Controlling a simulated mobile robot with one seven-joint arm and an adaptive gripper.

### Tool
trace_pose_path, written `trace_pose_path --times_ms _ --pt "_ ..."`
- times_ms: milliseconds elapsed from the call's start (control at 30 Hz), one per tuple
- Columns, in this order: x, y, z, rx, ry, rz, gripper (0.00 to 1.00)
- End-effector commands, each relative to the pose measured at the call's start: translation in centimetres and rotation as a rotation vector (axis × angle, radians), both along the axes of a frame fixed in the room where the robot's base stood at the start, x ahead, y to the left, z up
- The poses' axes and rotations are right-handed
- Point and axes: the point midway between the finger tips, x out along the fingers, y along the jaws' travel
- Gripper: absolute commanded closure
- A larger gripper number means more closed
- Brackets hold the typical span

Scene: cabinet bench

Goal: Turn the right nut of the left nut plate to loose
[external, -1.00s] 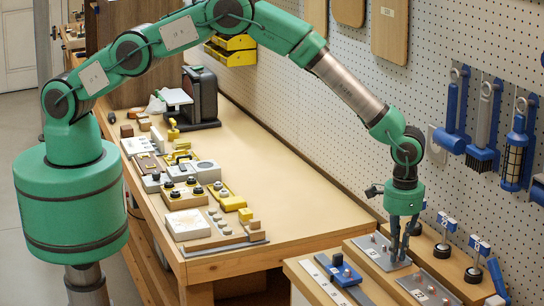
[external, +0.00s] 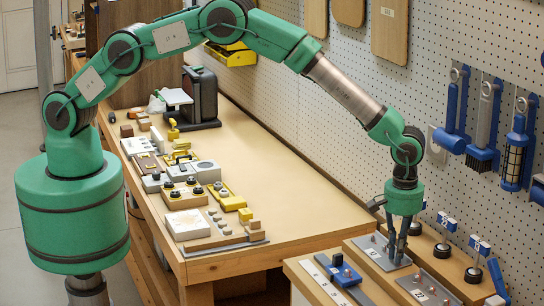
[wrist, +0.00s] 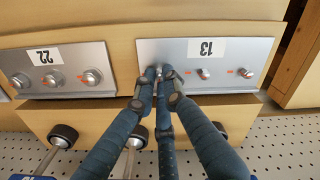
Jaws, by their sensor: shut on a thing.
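The left nut plate is a grey metal plate (external: 366,244) on a wooden block in the external view. In the wrist view it is the plate labelled 13 (wrist: 240,50), seen turned round. My gripper (external: 396,258) points down at its right end. In the wrist view my blue-wrapped fingers (wrist: 165,76) are closed around the nut at the picture's left end of this plate. The fingers hide most of that nut, so its angle cannot be told. The plate's middle nut (wrist: 203,73) and far nut (wrist: 246,73) are clear, with small red marks beside them.
A second nut plate, labelled 22 (wrist: 60,60), lies beside it with several nuts. Black knobs with blue tags (external: 473,275) stand on the wall side. A blue block (external: 345,272) sits on a strip to the left. The pegboard wall is close on the right.

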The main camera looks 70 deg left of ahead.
Motion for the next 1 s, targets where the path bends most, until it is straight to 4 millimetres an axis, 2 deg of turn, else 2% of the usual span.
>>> trace_pose_path --times_ms 333,833,867,900,933,1000 --pt "-0.08 -0.05 -0.06 0.000 0.001 0.162 1.00" --pt "-0.08 -0.06 -0.04 0.000 0.001 0.185 1.00" --pt "-0.07 -0.07 -0.04 0.000 0.001 0.185 0.84" --pt "-0.07 -0.07 -0.03 0.000 0.001 0.185 0.76" --pt "-0.06 -0.07 -0.03 0.000 0.001 0.185 0.71" --pt "-0.04 -0.06 -0.02 0.000 0.000 0.185 0.71"
